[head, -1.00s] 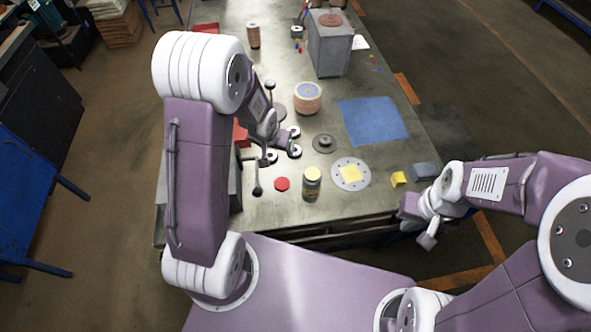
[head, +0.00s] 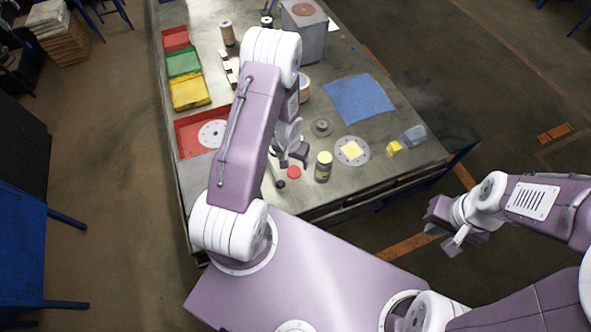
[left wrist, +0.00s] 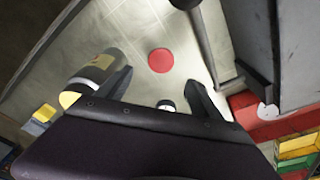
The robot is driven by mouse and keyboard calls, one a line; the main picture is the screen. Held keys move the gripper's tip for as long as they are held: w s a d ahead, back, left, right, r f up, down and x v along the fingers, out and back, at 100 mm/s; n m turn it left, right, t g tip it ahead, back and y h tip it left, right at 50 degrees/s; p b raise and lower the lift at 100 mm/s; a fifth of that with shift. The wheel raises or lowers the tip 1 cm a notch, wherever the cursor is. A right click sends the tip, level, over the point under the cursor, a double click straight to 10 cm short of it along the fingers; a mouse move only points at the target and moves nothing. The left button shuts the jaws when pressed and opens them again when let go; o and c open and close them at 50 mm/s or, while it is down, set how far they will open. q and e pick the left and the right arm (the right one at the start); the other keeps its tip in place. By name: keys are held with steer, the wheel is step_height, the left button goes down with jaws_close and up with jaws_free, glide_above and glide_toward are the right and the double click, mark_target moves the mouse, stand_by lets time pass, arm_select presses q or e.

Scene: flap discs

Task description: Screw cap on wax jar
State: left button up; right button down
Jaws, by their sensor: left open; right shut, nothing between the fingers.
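The jar (head: 323,168) stands upright near the table's front edge, dark with a pale label and a yellow top; it also shows at the left in the left wrist view (left wrist: 98,72). The red round cap (head: 294,172) lies flat on the table, left of the jar. My left gripper (head: 292,162) is open and empty just above and behind the cap. In the left wrist view the cap (left wrist: 161,61) shows in the gap beyond the fingertips, with the jar beside the left finger. My right gripper (head: 446,228) is shut and empty, off the table's front right side.
A blue cloth (head: 359,98) lies behind. A red tray (head: 190,143) is at the left. A dark rod (head: 279,182) is close by the cap.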

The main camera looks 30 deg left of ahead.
mark_target(294, 172)
arm_select(q)
step_height(294, 172, down, 4)
steer(key=shift+w+a+r+b, duration=0.1)
steer(key=shift+a+r+b, duration=0.1)
steer(key=shift+b, duration=0.1)
steer(key=shift+w+d+f, duration=0.1)
steer(key=shift+w+f, duration=0.05)
steer(key=shift+f+p, duration=0.4)
steer(key=f, duration=0.2)
steer(key=f+p, duration=0.1)
steer(key=shift+w+f, duration=0.2)
steer(key=shift+f, duration=0.2)
steer(key=shift+w+f, duration=0.1)
steer(key=shift+f, duration=0.15)
